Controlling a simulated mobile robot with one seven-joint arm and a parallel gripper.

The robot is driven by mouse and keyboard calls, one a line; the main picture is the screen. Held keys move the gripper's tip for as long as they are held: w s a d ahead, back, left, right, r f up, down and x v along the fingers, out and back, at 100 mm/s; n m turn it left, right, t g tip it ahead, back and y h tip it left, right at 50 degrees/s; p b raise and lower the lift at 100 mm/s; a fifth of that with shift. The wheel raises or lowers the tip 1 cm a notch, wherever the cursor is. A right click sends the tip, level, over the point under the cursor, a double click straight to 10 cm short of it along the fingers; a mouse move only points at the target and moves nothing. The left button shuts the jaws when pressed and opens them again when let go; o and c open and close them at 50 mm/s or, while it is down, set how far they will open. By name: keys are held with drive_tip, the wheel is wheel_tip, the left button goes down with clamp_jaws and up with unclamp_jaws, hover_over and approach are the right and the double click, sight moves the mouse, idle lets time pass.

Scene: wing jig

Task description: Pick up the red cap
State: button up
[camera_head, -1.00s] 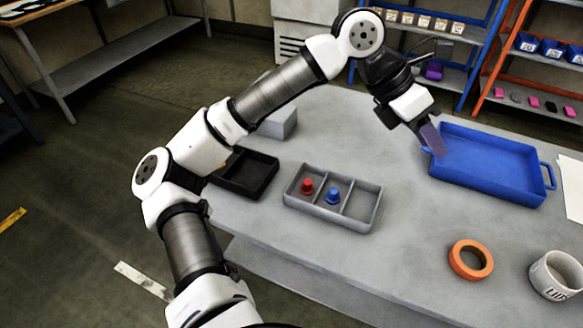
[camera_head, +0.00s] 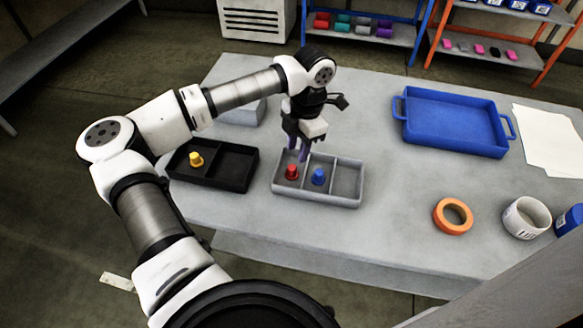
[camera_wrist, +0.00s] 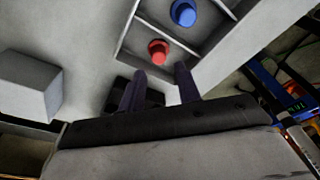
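The red cap (camera_head: 292,172) stands in the left compartment of the grey divided tray (camera_head: 318,201). The blue cap (camera_head: 318,177) stands in the middle compartment, and the right compartment is empty. My gripper (camera_head: 302,156) is above the back of the tray, close to the red cap, with its fingers pointing down. In the wrist view my gripper (camera_wrist: 160,82) has its two purple fingers apart with nothing between them. There the red cap (camera_wrist: 158,52) lies beyond the fingertips, and the blue cap (camera_wrist: 183,13) is farther up.
A black divided tray (camera_head: 229,185) with a yellow cap (camera_head: 196,159) stands to the left. A grey block (camera_head: 243,113) is behind it.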

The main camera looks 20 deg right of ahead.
sight(292, 167)
drive_tip(key=shift+a+f+p, duration=0.2)
drive_tip(key=shift+f+p, duration=0.25)
drive_tip(key=shift+f, duration=0.6)
drive_tip(key=shift+a+f+p, duration=0.25)
drive_tip(key=shift+f+p, duration=0.2)
drive_tip(key=shift+f, duration=0.6)
drive_tip(key=shift+a+f+p, duration=0.2)
drive_tip(key=shift+f+p, duration=0.25)
drive_tip(key=shift+f, duration=0.6)
clamp_jaws()
